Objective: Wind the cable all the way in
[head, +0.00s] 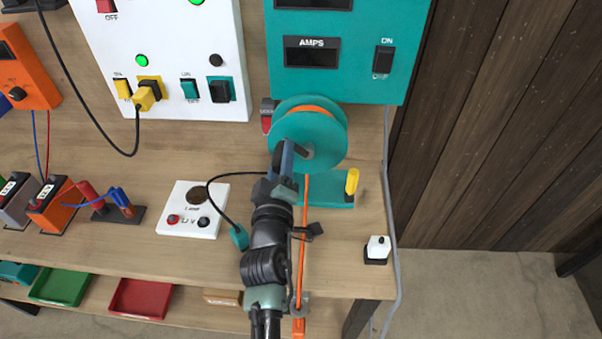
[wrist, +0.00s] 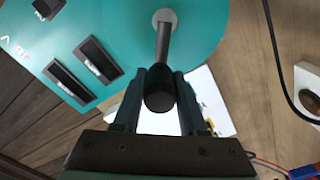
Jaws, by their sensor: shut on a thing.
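The teal cable reel (head: 338,126) stands on the bench with some orange cable (head: 304,228) on its drum. The cable runs from the reel over the bench's front edge, where an orange end piece (head: 299,328) shows low down. My gripper (head: 288,152) is at the reel's front face. In the wrist view my gripper (wrist: 160,78) is shut on the dark crank handle (wrist: 160,92), one finger on each side. The crank's arm (wrist: 163,42) leads to a grey hub on the teal disc. My arm hides part of the reel and bench in the head view.
A teal base with a yellow lever (head: 352,182) sits right of the cable. A teal AMPS panel (head: 345,85) rises behind the reel.

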